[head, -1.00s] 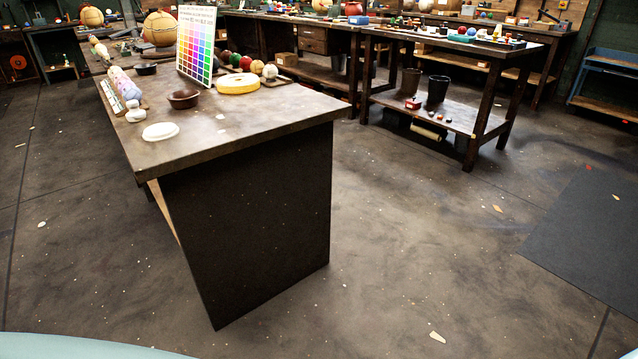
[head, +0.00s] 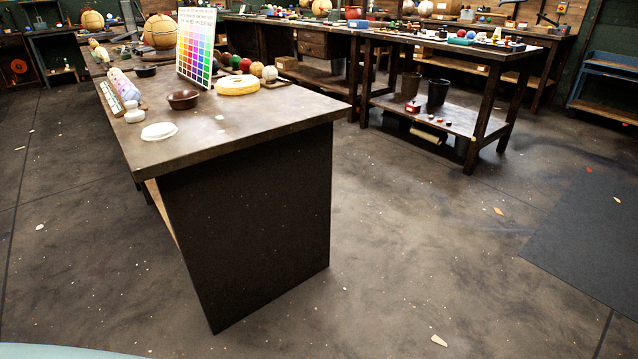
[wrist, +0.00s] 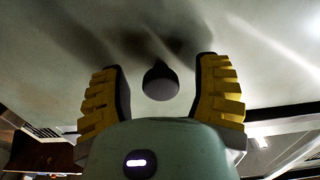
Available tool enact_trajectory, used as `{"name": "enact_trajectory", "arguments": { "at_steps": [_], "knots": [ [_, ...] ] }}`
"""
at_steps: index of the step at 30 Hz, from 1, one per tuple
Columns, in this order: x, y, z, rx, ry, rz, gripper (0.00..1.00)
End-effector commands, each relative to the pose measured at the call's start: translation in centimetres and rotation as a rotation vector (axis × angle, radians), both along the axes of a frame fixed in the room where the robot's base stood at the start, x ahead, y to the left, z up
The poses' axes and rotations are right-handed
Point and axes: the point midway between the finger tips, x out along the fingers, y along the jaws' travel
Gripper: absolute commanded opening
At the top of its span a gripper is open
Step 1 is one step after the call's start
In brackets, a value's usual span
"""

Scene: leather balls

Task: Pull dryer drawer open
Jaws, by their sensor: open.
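My gripper (wrist: 161,62) shows in the wrist view with its two yellow ribbed fingers spread apart. A dark rounded piece (wrist: 160,82) shows between the fingers; I cannot tell whether it is a knob or part of my own gripper. A broad pale surface (wrist: 240,80) with dark shadows fills the view behind the fingers; I cannot tell what it belongs to. My gripper does not show in the head view. No dryer can be made out for certain. A wooden drawer front (head: 312,43) shows under the back bench in the head view.
A dark-sided workbench (head: 250,220) stands in front, bearing a brown bowl (head: 183,99), a white disc (head: 160,131), a yellow ring (head: 237,86) and a colour chart (head: 196,45). A second table (head: 470,130) stands behind right. The floor between and right is mostly open, with a dark mat (head: 590,240).

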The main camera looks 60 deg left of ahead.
Motion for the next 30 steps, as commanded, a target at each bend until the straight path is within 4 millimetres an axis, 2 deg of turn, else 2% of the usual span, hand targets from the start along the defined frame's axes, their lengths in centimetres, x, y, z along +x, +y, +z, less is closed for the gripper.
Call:
{"name": "enact_trajectory", "arguments": {
  "at_steps": [2, 20, 30],
  "knots": [
    [-0.05, -0.02, 0.0, 0.0, 0.0, -0.001, 0.63],
    [0.14, 0.1, -0.01, 0.0, 0.0, 0.003, 0.01],
    [0.16, 0.27, 0.05, 0.0, 0.0, 0.003, 0.0]
  ]
}}
